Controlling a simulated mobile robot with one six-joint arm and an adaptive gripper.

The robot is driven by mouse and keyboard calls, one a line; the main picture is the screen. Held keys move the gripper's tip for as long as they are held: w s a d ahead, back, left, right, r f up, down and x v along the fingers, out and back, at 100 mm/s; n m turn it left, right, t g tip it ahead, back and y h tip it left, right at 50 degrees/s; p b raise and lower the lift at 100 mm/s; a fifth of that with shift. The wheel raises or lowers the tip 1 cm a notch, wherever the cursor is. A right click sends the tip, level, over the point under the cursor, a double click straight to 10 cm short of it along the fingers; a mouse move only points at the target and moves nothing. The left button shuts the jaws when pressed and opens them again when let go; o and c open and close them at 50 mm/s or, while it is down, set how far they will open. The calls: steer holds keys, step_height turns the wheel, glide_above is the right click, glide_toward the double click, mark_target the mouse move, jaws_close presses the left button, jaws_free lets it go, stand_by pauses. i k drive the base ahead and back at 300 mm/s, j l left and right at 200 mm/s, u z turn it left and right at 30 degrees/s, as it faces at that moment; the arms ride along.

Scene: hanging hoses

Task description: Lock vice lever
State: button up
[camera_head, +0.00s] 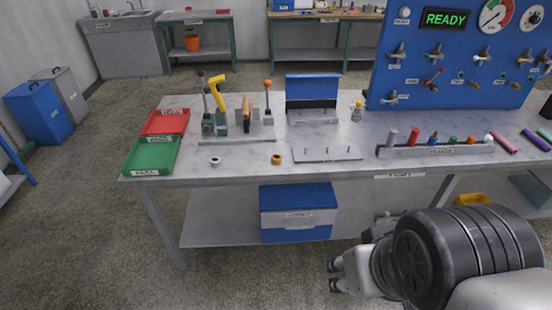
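A fixture with several levers stands on the left part of the grey workbench (230,180). It has a green body (208,126) with a dark upright lever, a yellow bent handle (217,86), a wooden-coloured upright piece (246,110) and a thin lever with an orange knob (267,84). I cannot tell which of these is the vice lever or whether it is locked. My gripper (333,276) is low in front of the bench, at the lower right, well away from the fixture. Its two fingertips are apart with nothing between them.
Red (166,122) and green (150,156) trays lie left of the fixture. A grey ring (215,162) and a brass ring (277,159) lie in front of it. A blue panel (460,60) with valves and a READY display stands at the right. Floor before the bench is clear.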

mark_target(267, 84)
steer(key=i+j+z, duration=0.2)
steer(key=i+j, duration=0.25)
steer(key=i, duration=0.3)
steer(key=i+j+z, duration=0.2)
steer(key=i+j, duration=0.4)
steer(key=i, duration=0.15)
